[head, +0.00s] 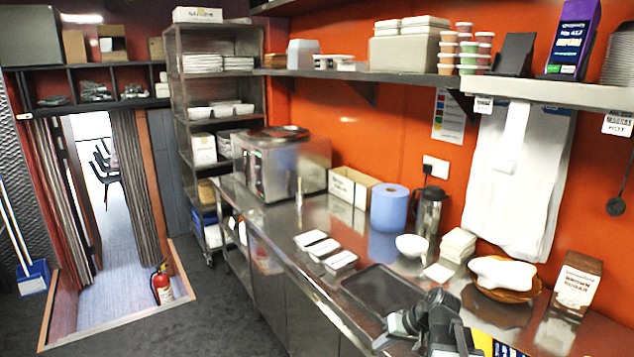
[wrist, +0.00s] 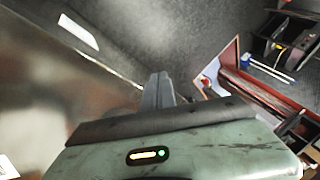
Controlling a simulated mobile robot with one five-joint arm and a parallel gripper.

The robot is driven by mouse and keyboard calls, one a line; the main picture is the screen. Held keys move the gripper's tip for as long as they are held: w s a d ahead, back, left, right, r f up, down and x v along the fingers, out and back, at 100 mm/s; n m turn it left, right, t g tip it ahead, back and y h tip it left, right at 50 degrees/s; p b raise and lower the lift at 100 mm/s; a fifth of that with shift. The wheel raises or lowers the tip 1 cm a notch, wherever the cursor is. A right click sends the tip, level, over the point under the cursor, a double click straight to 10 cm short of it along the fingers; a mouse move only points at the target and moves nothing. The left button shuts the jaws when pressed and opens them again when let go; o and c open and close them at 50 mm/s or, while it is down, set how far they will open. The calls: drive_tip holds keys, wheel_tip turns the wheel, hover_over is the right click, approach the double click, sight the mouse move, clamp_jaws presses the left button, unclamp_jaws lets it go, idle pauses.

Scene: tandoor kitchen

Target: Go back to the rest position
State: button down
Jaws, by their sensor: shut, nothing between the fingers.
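My gripper (wrist: 160,90) is shut and empty in the wrist view, its fingers pressed together above the grey floor beside the counter edge. In the head view, part of my arm and gripper shows at the bottom, in front of the black tray on the steel counter (head: 300,219). The fingertips are hard to make out there. Nothing is held.
A fire extinguisher (head: 162,285) stands by the doorway. The dark floor left of the counter is clear.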

drive_tip(key=s+a+f+n+g+h, duration=0.25)
drive_tip(key=s+a, duration=0.25)
drive_tip(key=a, duration=0.3)
drive_tip(key=s+d+f+m+g+h, duration=0.1)
drive_tip(key=s+d+m+h, duration=0.2)
drive_tip(key=s+d, duration=0.1)
drive_tip(key=shift+s+d+f, duration=0.15)
drive_tip(key=shift+d+f, duration=0.05)
drive_tip(key=shift+d, duration=0.1)
idle(1.8)
